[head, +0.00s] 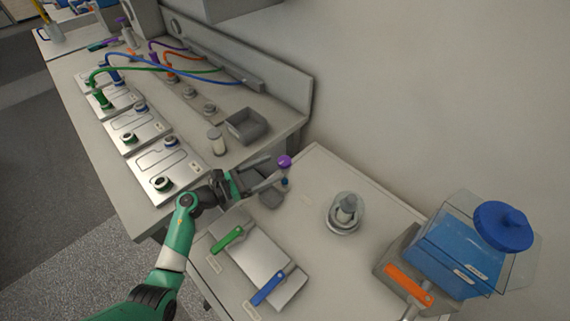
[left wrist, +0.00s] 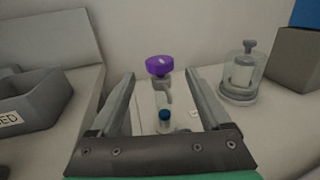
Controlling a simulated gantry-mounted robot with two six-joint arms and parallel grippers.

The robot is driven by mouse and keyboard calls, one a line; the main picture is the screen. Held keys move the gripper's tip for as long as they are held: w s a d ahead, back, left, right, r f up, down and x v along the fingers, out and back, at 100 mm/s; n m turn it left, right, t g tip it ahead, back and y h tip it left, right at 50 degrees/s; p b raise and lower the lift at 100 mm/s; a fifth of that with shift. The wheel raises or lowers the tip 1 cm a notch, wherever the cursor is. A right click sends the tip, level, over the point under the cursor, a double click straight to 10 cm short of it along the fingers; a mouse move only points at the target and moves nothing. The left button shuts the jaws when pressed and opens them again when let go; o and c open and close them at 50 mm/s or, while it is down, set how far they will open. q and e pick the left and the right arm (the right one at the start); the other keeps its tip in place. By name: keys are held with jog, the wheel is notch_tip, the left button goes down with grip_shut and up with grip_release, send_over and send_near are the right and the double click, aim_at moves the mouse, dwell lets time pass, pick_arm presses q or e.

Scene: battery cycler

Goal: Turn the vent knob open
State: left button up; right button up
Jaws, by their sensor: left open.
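A purple knob (head: 284,161) stands on a small fitting at the back left of the near table; no readable label shows which knob is the vent knob. In the left wrist view the purple knob (left wrist: 159,66) appears between and beyond my open fingers. A small blue-topped part (left wrist: 165,115) stands below and nearer than it. My left gripper (head: 276,168) is open and empty, its fingertips close to the purple knob; contact cannot be told. In the left wrist view the gripper (left wrist: 161,74) frames the knob. My right gripper is not in view.
A plate with a green handle (head: 228,239) and a blue handle (head: 268,288) lies in front. A glass jar (head: 345,213) stands to the right. A blue-lidded tank (head: 455,262) with an orange handle (head: 408,285) is farther right. A grey bin (head: 247,126) sits on the left bench.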

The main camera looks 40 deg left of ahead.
aim_at(279, 165)
pick_arm(q)
jog(key=b+x, duration=0.1)
jog(key=x, duration=0.5)
jog(key=shift+s, duration=0.1)
grip_shut()
